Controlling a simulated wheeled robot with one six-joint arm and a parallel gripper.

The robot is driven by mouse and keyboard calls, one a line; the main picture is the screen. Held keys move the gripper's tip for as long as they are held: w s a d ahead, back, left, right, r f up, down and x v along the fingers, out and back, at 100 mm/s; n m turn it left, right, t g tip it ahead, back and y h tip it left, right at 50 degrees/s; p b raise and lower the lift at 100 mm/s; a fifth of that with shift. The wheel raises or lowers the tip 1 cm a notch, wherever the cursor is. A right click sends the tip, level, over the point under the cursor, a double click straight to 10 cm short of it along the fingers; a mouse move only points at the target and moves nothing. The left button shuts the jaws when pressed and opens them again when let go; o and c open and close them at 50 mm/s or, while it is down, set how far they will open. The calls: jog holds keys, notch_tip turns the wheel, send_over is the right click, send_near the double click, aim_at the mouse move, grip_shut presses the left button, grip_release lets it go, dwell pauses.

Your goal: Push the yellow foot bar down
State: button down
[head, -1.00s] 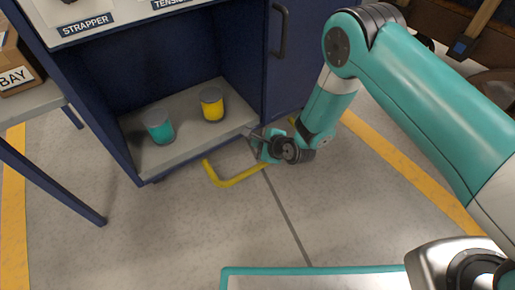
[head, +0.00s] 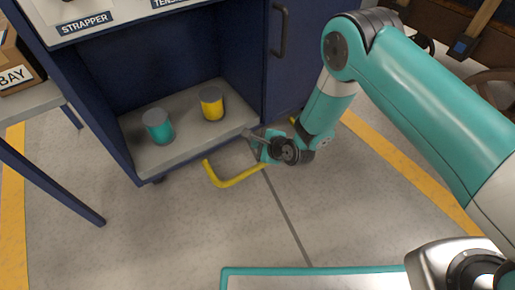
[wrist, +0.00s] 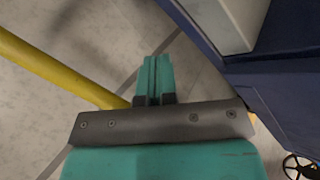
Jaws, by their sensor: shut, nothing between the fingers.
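The yellow foot bar (head: 232,180) sticks out low from the foot of the blue cabinet, just above the floor. Its right part is hidden behind my gripper in the head view. In the wrist view the bar (wrist: 55,70) runs from the left edge down behind my gripper's body. My gripper (head: 254,143) is shut and empty, low at the cabinet's front edge and over the right part of the bar. In the wrist view its teal fingers (wrist: 155,75) are together. I cannot tell whether the gripper touches the bar.
The blue cabinet (head: 82,112) has an open shelf (head: 185,142) with a teal can (head: 158,126) and a yellow can (head: 211,104). A dark handle (head: 280,32) is on its right side. A table (head: 35,99) with a box stands left. The floor in front is clear.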

jog(key=shift+w+a+f+b, duration=0.1)
jog(key=shift+f+b, duration=0.45)
jog(key=shift+f, duration=0.3)
jog(key=shift+w+a+f+b, duration=0.1)
jog(key=shift+f+b, duration=0.4)
jog(key=shift+f, duration=0.35)
dwell(1.3)
jog(key=shift+d+r, duration=0.1)
dwell(0.5)
jog(key=shift+s+d+r+p, duration=0.1)
jog(key=shift+s+r+p, duration=0.05)
jog(key=shift+r+p, duration=0.95)
jog(key=shift+s+d+r+p, duration=0.1)
jog(key=shift+r+p, duration=0.9)
jog(key=shift+p, duration=0.1)
jog(key=r+p, duration=0.4)
jog(key=r, duration=0.1)
jog(key=shift+s+d+p, duration=0.15)
jog(key=shift+s+p, duration=0.15)
jog(key=shift+p, duration=0.1)
jog(key=shift+f, duration=0.1)
